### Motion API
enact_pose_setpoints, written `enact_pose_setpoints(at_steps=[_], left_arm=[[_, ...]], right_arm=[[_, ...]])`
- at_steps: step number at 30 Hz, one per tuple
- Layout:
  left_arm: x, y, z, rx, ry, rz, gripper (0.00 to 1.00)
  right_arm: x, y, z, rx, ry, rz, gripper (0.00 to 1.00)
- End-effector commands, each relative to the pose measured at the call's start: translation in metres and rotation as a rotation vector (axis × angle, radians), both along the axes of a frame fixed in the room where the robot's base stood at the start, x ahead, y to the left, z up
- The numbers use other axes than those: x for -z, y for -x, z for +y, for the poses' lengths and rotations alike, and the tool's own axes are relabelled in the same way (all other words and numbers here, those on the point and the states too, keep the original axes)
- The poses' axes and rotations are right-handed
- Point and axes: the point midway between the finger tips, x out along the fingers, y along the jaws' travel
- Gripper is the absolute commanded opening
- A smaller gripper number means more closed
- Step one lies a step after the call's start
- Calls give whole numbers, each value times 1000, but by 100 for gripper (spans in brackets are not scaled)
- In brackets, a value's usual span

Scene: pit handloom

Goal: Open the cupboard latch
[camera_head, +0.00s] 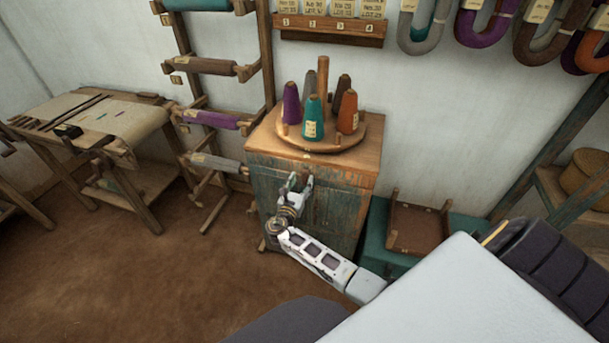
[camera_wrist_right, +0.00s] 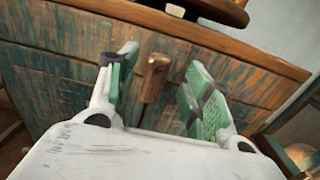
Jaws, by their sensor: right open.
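The cupboard (camera_head: 340,212) is a low wooden cabinet with worn blue-green doors and a bare wood top. Its wooden latch (camera_wrist_right: 153,78) shows in the right wrist view as a short brown peg-like piece on the front, near the top edge. My right gripper (camera_head: 296,182) is at the upper part of the cupboard front. In the right wrist view the right gripper (camera_wrist_right: 160,85) is open, with one green-padded finger on each side of the latch. I cannot tell whether either finger touches it. In the head view the gripper hides the latch. My left gripper is not in view.
A round wooden stand (camera_head: 345,143) with several yarn cones sits on the cupboard top. A teal chest (camera_head: 373,232) with a brown tray-like piece (camera_head: 417,229) stands right of the cupboard. A rack of rollers (camera_head: 207,68) stands left. Brown floor in front is clear.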

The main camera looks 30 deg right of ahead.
Motion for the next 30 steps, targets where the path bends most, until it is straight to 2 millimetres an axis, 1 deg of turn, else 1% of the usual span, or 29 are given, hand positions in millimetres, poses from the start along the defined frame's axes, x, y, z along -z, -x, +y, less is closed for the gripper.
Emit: enact_pose_setpoints(at_steps=[3,10,15,24,30], left_arm=[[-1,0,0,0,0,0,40],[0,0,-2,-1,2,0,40],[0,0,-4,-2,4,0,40],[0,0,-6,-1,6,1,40],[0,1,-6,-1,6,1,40]], right_arm=[[-1,-11,-13,2,1,-1,50],[0,-25,-30,1,0,0,50],[0,-30,-35,1,-1,1,50],[0,-30,-36,1,-1,1,50],[0,-30,-36,1,-1,1,24]])
